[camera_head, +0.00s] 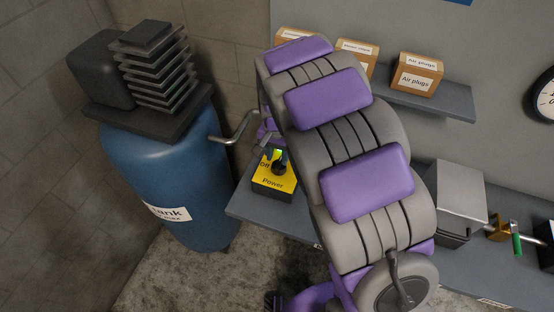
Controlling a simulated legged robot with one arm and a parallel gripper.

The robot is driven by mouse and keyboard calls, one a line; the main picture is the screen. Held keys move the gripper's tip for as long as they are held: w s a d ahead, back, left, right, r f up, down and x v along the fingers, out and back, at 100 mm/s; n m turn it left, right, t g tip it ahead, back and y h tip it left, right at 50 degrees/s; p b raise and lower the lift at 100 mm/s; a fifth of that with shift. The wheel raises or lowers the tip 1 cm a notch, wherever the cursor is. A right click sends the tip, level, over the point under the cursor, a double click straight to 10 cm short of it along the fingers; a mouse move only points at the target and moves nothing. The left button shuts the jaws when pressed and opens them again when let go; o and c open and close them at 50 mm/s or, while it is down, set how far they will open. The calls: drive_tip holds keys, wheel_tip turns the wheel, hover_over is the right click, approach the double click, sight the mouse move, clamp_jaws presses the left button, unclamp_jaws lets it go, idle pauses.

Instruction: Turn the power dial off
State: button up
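The power box (272,183) is yellow on top, with "Off" and "Power" lettering, and stands at the left end of the grey bench. Its dark dial (279,168) is on the top face; which way it points is too small to tell. My gripper (277,158) is small and partly hidden behind my grey and purple arm. Its dark fingers come down over the box at the dial, with a bit of green showing between them. I cannot tell whether they grip the dial or only stand around it.
A blue tank (176,180) with a dark finned compressor on top (152,65) stands left of the bench. A bent metal pipe (237,130) runs from it toward the box. Cardboard boxes (417,75) sit on a wall shelf (430,101). A grey metal box (460,200) is on the bench at right.

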drive_tip(key=shift+d+f, duration=0.2)
drive_tip(key=shift+f, duration=0.3)
drive_tip(key=shift+d+f, duration=0.15)
drive_tip(key=shift+f, duration=0.3)
drive_tip(key=shift+a, duration=0.15)
drive_tip(key=shift+a, duration=0.15)
drive_tip(key=shift+c, duration=1.3)
clamp_jaws()
